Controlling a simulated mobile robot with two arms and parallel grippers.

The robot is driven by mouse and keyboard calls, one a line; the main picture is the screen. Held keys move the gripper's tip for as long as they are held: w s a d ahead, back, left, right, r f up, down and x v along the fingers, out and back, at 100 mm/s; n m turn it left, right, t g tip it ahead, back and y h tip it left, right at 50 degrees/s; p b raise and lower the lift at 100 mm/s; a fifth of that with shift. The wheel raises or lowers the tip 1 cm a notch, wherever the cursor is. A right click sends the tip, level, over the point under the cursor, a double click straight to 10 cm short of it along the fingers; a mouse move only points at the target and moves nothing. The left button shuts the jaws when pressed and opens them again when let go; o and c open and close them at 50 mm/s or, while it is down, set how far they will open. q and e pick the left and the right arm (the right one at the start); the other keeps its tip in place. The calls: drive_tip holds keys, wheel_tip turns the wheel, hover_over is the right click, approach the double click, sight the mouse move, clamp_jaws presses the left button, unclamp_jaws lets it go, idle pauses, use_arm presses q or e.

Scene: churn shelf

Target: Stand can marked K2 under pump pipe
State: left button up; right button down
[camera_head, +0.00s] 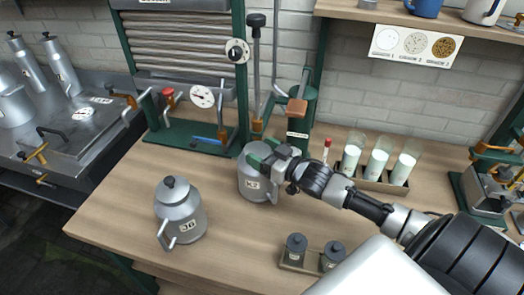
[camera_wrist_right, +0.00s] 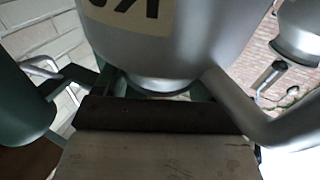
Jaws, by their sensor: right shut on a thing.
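The can marked K2 (camera_head: 252,185) is a silver metal can near the middle of the wooden table in the head view, just in front of the green pump stand. My right gripper (camera_head: 268,158) is shut on it at its upper part. In the right wrist view the can (camera_wrist_right: 190,50) fills the top, with part of its K2 label showing. The pump (camera_head: 300,105) has a green body and a copper-coloured piece at its top. Whether the can touches the table is hard to tell. My left gripper is not in view.
A second silver can marked J6 (camera_head: 182,212) stands at the front left. A rack of white-filled glass tubes (camera_head: 380,184) is right of the pump. Two small dark jars (camera_head: 296,245) sit on a tray at the front. A green-framed press with a dial (camera_head: 203,97) stands behind.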

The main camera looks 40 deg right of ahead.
drive_tip(key=shift+r, duration=0.2)
drive_tip(key=shift+c, duration=1.8)
unclamp_jaws()
drive_tip(key=shift+s+f, duration=0.1)
drive_tip(key=shift+f, duration=0.15)
drive_tip(key=o, duration=0.3)
drive_tip(key=v, duration=1.2)
drive_tip(key=shift+b, duration=0.45)
drive_tip(key=shift+r, duration=0.15)
